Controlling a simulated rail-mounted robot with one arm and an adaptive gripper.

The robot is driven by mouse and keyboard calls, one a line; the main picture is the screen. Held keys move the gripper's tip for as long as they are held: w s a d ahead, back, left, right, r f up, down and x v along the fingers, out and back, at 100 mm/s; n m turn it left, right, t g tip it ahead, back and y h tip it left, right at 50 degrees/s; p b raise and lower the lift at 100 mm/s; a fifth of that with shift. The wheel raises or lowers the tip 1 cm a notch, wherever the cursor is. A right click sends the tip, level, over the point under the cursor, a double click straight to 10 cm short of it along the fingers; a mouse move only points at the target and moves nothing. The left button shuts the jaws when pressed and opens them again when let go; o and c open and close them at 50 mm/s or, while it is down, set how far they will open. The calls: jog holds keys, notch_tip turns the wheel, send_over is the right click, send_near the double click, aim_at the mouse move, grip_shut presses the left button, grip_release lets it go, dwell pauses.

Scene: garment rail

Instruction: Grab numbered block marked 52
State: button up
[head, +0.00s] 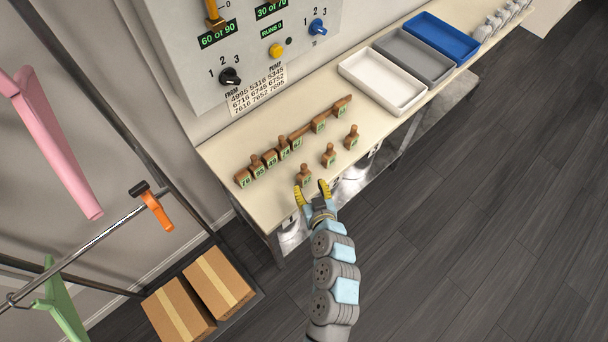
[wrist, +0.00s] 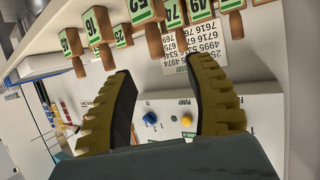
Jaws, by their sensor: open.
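The block marked 52 (head: 305,175) is a small wooden block with a knob handle and a green-edged number label. It stands upright at the near edge of the cream table, at the left end of a loose front row. In the wrist view, which looks upside down, the 52 block (wrist: 140,11) shows at the top, its handle pointing down. My gripper (head: 312,190) is open, its two yellow ribbed fingers empty. The fingertips (wrist: 163,66) are close to the block but short of it; I see no contact.
Two similar blocks, one marked 16 (wrist: 97,24), stand right of it in the head view. Behind is a row including 74 (head: 285,153) and 49 (head: 271,160). A white tray (head: 352,73) lies farther right. A control panel (head: 180,60) rises behind the table.

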aim_at(305, 171)
jog(key=shift+d+p+x, duration=0.15)
jog(key=shift+p+x, duration=0.15)
jog(key=shift+x, duration=2.15)
jog(key=shift+d+p+x, duration=0.15)
jog(key=shift+p+x, duration=0.15)
jog(key=shift+x, duration=2.15)
jog(key=shift+w, duration=0.1)
grip_shut()
